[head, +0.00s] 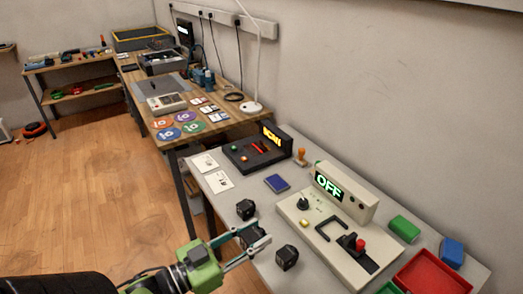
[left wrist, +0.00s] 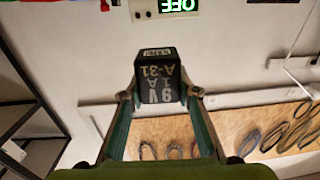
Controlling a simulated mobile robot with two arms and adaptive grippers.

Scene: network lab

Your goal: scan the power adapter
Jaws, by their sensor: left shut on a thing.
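My left gripper (head: 256,243) is shut on a black block-shaped power adapter (head: 249,236), held at the near-left edge of the grey table. In the left wrist view the adapter (left wrist: 158,78) sits between both fingertips, its label reading "9V 1A A-31". Two similar black adapters are on the table, one just behind the gripper (head: 245,209) and one to its right (head: 287,257). A black device (head: 257,152) with a yellow lit display, perhaps reading "SCAN", stands at the table's far end. My right gripper is not in view.
A beige device (head: 343,194) with a lit "OFF" display, lever and red knob fills the table's middle. A blue pad (head: 277,183), white cards (head: 219,181), a wooden stamp (head: 300,156), green block (head: 404,228), blue block (head: 452,252) and red tray (head: 401,283) lie around it.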

